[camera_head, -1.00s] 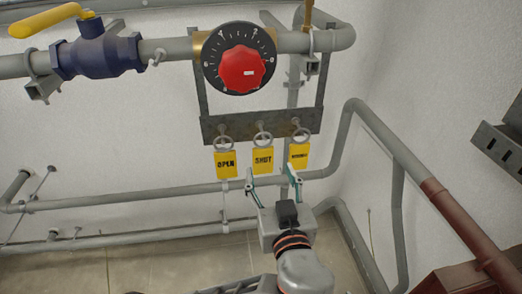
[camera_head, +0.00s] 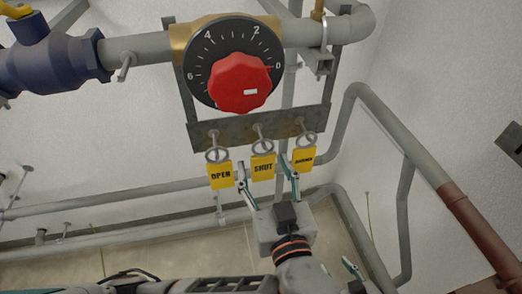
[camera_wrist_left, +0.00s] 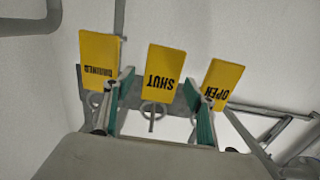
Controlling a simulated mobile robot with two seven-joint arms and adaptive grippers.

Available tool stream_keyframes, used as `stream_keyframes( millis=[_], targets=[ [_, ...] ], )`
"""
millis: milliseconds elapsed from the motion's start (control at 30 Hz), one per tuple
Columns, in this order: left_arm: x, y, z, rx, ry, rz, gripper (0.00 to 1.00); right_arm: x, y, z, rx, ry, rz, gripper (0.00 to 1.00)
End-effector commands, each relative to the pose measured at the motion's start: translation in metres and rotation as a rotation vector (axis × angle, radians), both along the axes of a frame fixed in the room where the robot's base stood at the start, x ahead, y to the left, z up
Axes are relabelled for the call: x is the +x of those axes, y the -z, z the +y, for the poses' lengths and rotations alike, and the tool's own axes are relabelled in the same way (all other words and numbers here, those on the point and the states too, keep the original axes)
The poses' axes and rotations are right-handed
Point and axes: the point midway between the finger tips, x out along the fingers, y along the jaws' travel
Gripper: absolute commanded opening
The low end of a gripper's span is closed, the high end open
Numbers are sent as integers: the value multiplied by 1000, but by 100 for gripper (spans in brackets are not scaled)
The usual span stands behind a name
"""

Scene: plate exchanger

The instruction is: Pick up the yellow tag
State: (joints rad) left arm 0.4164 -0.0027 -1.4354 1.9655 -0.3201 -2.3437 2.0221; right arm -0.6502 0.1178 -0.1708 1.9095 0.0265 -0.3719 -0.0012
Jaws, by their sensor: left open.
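Three yellow tags hang in a row from rings on a metal bracket: OPEN (camera_head: 220,175), SHUT (camera_head: 263,168) and a third with small print (camera_head: 304,159). The left wrist view shows them upside down: SHUT (camera_wrist_left: 163,72) in the middle, OPEN (camera_wrist_left: 221,83) right, the third (camera_wrist_left: 99,60) left. My left gripper (camera_head: 263,164) is open, its teal-edged fingers on either side of the SHUT tag in the picture. In the wrist view the fingertips (camera_wrist_left: 159,80) also flank SHUT; contact cannot be told. A teal-edged fingertip of my right gripper (camera_head: 352,268) shows at the lower right.
A red knob (camera_head: 239,82) on a black dial sits above the metal bracket (camera_head: 230,131). A blue valve (camera_head: 45,60) is at upper left. Grey pipes (camera_head: 365,120) run behind and right of the tags; white wall lies behind.

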Motion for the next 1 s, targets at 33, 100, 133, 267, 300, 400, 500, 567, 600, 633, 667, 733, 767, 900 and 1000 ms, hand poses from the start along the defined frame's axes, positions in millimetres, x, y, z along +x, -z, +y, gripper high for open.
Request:
stream_keyframes(
  millis=[33,100,133,267,300,400,500,567,600,633,667,733,767,900,1000],
  targets=[
    [-2,0,0,0,0,1,56,0,0,-1,-1,2,1,40],
    [-2,0,0,1,-1,0,56,0,0,-1,0,4,1,40],
    [-2,0,0,1,-1,0,56,0,0,-1,0,5,0,40],
    [-2,0,0,1,-1,0,56,-2,1,-1,2,5,4,40],
    [-2,0,0,1,-1,0,56,-3,1,-1,1,5,5,40],
    [-2,0,0,1,-1,0,30,-4,2,0,2,4,7,40],
    [-2,0,0,1,-1,0,15,-5,2,1,3,2,8,40],
    [-2,0,0,1,-1,0,15,-5,2,1,3,1,8,40],
    [-2,0,0,1,-1,0,15,-5,2,2,3,0,8,40],
    [-2,0,0,1,-1,0,15,-5,2,2,2,-2,8,40],
    [-2,0,0,1,-1,0,15,-5,2,2,2,-2,8,40],
    [-2,0,0,1,-1,0,15,-5,2,1,0,-5,8,40],
    [-2,0,0,1,-1,0,15,-5,2,1,-1,-6,8,40],
    [0,-1,0,0,-1,0,15,-4,2,0,-5,-8,5,40],
    [4,-3,0,0,0,0,15,-2,1,-1,-5,-8,2,40]
  ],
)
